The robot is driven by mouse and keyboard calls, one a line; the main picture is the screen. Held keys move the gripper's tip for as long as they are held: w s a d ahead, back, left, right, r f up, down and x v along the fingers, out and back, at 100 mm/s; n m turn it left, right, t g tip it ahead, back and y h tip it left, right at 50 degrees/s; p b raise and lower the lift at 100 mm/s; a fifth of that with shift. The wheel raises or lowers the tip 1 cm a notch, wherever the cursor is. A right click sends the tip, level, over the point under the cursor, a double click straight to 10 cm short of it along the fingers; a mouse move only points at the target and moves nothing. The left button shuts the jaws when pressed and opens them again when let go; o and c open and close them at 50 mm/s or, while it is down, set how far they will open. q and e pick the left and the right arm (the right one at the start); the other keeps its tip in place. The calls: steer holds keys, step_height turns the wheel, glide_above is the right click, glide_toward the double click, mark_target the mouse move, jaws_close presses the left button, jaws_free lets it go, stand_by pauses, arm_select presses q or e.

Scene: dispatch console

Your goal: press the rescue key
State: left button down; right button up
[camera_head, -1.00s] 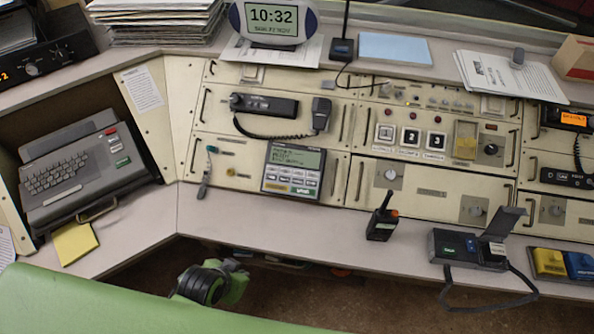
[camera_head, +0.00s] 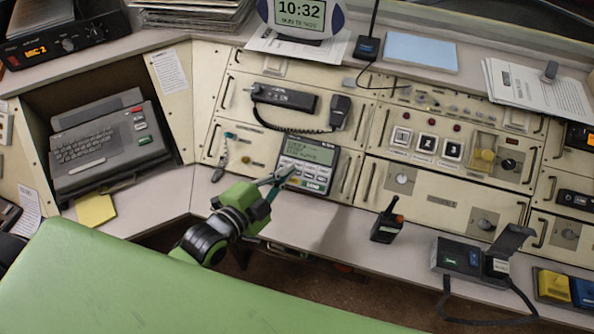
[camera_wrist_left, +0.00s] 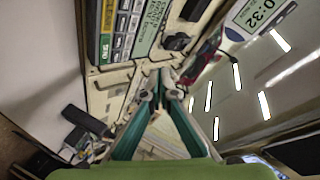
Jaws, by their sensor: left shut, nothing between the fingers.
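A grey keypad unit (camera_head: 310,150) with a lit screen, pale keys and a green key is set in the sloped console panel. It also shows at the upper left of the left wrist view (camera_wrist_left: 150,28). The key labels are too small to read, so I cannot tell which one is the rescue key. My left gripper (camera_head: 282,173) is shut and empty, its tips at the unit's lower left in the head view. Whether they touch it I cannot tell. In the left wrist view the closed fingertips (camera_wrist_left: 162,92) are beside the unit. My right gripper is not in view.
A corded handset (camera_head: 285,97) is mounted above the keypad unit. Three square numbered keys (camera_head: 427,144) are to the right. A black handheld radio (camera_head: 387,226) and a grey phone unit (camera_head: 470,258) stand on the desk. A dark terminal (camera_head: 105,145) is at the left.

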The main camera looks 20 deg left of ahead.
arm_select(q)
steer(key=shift+a+r, duration=0.1)
steer(key=shift+w+f+b, duration=0.8)
steer(key=shift+f+b, duration=0.45)
steer(key=shift+w+f+b, duration=0.85)
steer(key=shift+f+b, duration=0.35)
steer(key=shift+b, duration=0.1)
steer(key=shift+w+f+b, duration=0.8)
steer(key=shift+f+b, duration=0.45)
steer(key=shift+f, duration=0.1)
steer(key=shift+w+f, duration=0.2)
steer(key=shift+f, duration=0.1)
